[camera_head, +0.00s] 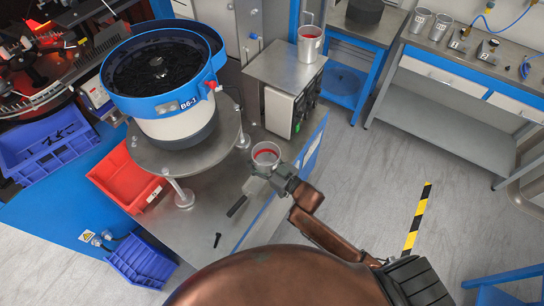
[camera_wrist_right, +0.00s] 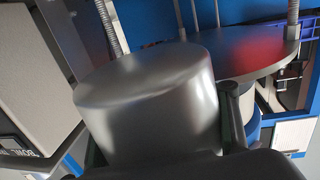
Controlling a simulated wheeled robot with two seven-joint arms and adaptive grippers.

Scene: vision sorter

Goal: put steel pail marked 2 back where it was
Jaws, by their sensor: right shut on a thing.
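A steel pail (camera_head: 266,153) with red contents is in my right gripper (camera_head: 281,178), above the steel worktop near its right edge. It looks nearly upright, and its mark does not show. In the right wrist view the pail (camera_wrist_right: 150,105) fills the space between the fingers. Another steel pail (camera_head: 309,45) with red inside stands on the grey control box. Two more steel pails (camera_head: 419,21) (camera_head: 440,27) stand on the far bench; their marks are too small to read surely. My left gripper is not in view.
The bowl feeder (camera_head: 168,95) stands on a round plate left of the held pail. A red bin (camera_head: 127,178) sits at its lower left. A dark-handled tool (camera_head: 237,206) and a black bolt (camera_head: 217,240) lie on the worktop (camera_head: 200,222). The control box (camera_head: 285,75) is behind.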

